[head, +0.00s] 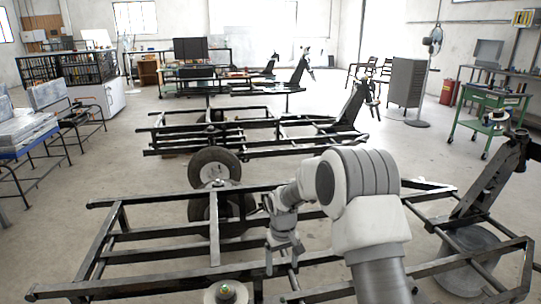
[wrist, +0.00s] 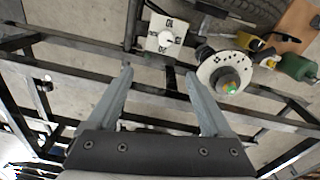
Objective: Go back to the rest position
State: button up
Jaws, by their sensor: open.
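My gripper (head: 283,270) is open and empty, with its fingers pointing down over the black metal frame (head: 150,285) in the head view. In the wrist view the two grey fingers (wrist: 158,73) stand wide apart, with only frame bars and floor visible between them. I cannot tell how far the tips are above the bars. My arm rises from the bottom of the head view and hides part of the frame.
A pale round disc with a green centre (wrist: 228,75) lies right of the fingers. Beyond are a white numbered plate (wrist: 165,36), yellow tool (wrist: 262,50) and green tool (wrist: 297,67). Wheels (head: 215,168) stand at the frame. A green cart (head: 488,120) is right.

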jog(key=s+d+r+m+t, duration=0.1)
jog(key=s+d+r, duration=0.1)
jog(key=s+r, duration=0.35)
jog(key=s+d+r+t, duration=0.1)
jog(key=s+d+r, duration=0.15)
jog(key=r, duration=0.65)
jog(key=s+d+r+m, duration=0.1)
jog(key=s+d+r, duration=0.1)
jog(key=s+r, duration=0.35)
jog(key=s+d+r+m+t, duration=0.15)
jog(key=s+r, duration=0.25)
jog(key=s, duration=0.5)
jog(key=s+d+r+m+t, duration=0.1)
jog(key=s+d+r+t, duration=0.15)
jog(key=s, duration=0.75)
notch_tip(320, 180, up, 21)
jog(key=g+p, duration=0.1)
jog(key=p, duration=1.9)
